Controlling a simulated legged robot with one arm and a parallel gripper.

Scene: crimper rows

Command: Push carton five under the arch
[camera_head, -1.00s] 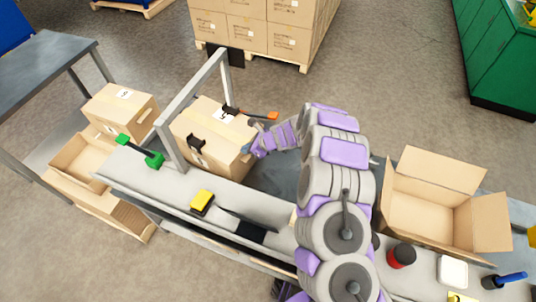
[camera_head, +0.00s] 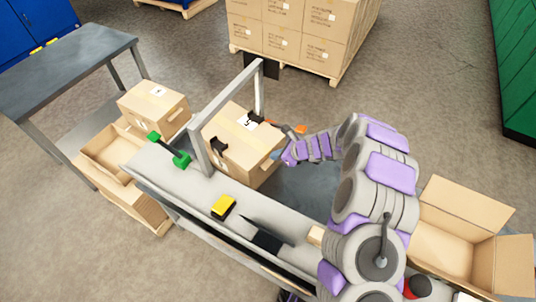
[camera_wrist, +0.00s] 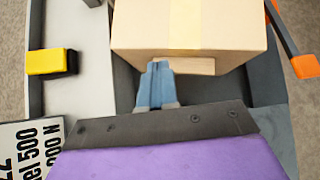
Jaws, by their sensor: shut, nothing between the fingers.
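Carton five (camera_head: 234,157) is a closed brown box with a "5" label and a pale tape strip. It sits on the grey bench, its left end close against the grey metal arch (camera_head: 200,150); how far it is under the bar is hard to tell. My gripper (camera_head: 277,155) is at the carton's right side. In the wrist view the shut blue fingers (camera_wrist: 157,84) point at the lower edge of the carton (camera_wrist: 190,27), touching or very close, left of the tape. Nothing is between the fingers.
Black clips (camera_head: 219,145) and an orange-tipped tool (camera_head: 300,129) flank carton five. Carton four (camera_head: 153,107) stands beyond the arch. An open box (camera_head: 457,235) is at right.

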